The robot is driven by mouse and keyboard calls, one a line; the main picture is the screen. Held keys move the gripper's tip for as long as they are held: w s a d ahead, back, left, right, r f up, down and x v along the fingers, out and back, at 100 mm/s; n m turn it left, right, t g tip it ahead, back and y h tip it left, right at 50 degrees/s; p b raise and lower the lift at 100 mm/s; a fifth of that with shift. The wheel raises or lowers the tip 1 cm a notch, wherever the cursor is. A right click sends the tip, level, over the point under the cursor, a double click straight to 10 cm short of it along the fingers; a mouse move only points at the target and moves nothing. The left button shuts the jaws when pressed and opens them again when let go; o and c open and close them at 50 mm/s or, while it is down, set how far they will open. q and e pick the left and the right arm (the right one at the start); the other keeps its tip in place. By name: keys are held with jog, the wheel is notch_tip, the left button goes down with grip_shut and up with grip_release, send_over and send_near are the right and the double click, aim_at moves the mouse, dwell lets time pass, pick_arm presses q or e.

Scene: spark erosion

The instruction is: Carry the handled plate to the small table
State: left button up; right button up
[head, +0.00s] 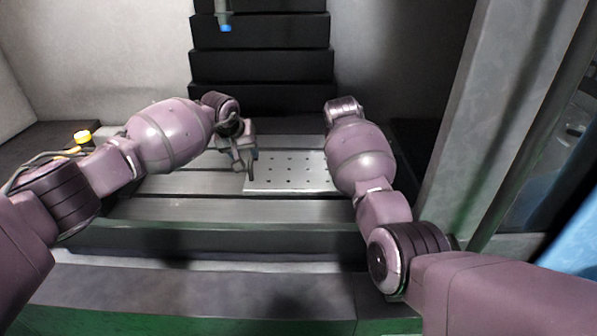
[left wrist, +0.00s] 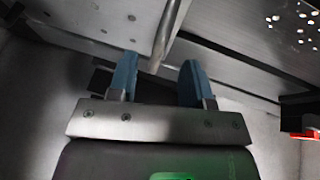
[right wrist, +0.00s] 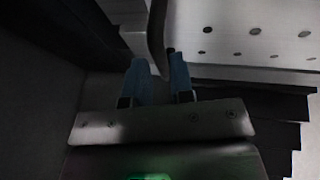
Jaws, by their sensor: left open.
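The handled plate (head: 290,172) is a pale flat metal plate with rows of holes, lying on the grey slotted machine table. My left gripper (head: 243,167) is at its left edge, open. In the left wrist view the blue fingers (left wrist: 158,82) stand apart on either side of the plate's grey handle bar (left wrist: 168,32). In the right wrist view my right gripper (right wrist: 161,80) has its fingers close together on another handle bar (right wrist: 157,35) of the plate. The head view hides that gripper and the plate's right end behind my right arm. The small table cannot be made out.
The slotted machine table (head: 180,183) is bare at the left of the plate. A black stepped column (head: 262,65) rises behind, with a blue-tipped tool head (head: 225,22) hanging in front. A yellow object (head: 82,136) sits at the left. A grey upright frame (head: 465,110) stands at the right.

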aim_at(250, 158)
pick_arm(q)
jog(key=shift+x, duration=2.5)
pick_arm(e)
jog(key=shift+x, duration=2.5)
pick_arm(q)
jog(key=c, duration=0.4)
pick_arm(e)
jog(key=c, duration=0.4)
pick_arm(q)
grip_shut()
pick_arm(e)
grip_shut()
pick_arm(q)
jog(key=shift+w+r, duration=0.15)
jog(key=shift+r, duration=0.05)
pick_arm(e)
jog(key=shift+w+r, duration=0.15)
jog(key=shift+r, duration=0.1)
